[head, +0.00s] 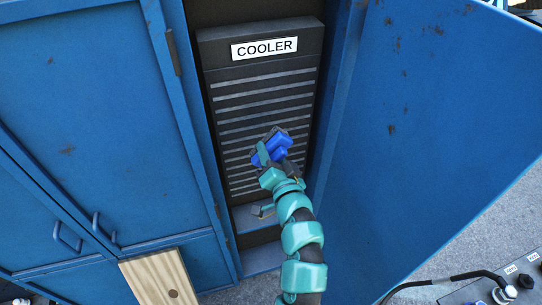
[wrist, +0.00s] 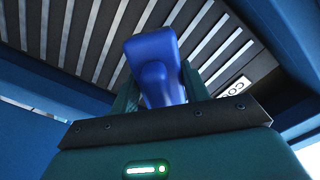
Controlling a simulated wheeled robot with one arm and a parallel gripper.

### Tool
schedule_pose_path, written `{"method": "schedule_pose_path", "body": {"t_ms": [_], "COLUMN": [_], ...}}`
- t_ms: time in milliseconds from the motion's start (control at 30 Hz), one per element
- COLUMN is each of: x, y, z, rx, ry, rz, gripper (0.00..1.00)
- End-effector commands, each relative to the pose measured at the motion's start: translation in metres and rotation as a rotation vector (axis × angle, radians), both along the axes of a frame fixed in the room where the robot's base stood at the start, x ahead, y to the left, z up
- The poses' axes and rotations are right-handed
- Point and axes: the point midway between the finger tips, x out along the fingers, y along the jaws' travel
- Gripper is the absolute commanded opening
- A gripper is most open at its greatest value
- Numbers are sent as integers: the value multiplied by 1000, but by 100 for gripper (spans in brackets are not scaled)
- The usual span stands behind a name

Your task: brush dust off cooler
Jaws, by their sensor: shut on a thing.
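The cooler (head: 263,100) is a dark upright unit with light horizontal slats and a white COOLER label. It stands inside the open blue cabinet, and its slats (wrist: 90,40) also fill the top of the wrist view. My gripper (head: 270,153) is in front of the middle of the slats, shut on a blue brush handle (head: 280,148). The handle also shows between the fingers in the wrist view (wrist: 155,65). The dark brush head lies toward the slats in the head view. I cannot tell whether its bristles touch them. I cannot make out dust on the slats.
The open blue door (head: 430,110) stands to the right and closed blue doors (head: 80,100) to the left, so the opening is narrow. A ledge (head: 256,215) lies below the cooler. A wooden board (head: 158,277) is at the lower left, and a grey box with a cable at the lower right.

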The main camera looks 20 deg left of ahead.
Motion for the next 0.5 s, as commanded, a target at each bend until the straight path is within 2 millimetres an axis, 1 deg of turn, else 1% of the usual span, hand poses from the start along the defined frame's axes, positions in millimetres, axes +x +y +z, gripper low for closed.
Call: {"method": "schedule_pose_path", "body": {"t_ms": [167, 500], "x": [7, 34], "y": [4, 23], "z": [0, 0], "rx": [9, 8], "ry": [4, 4], "rz": [0, 1], "gripper": [27, 27]}}
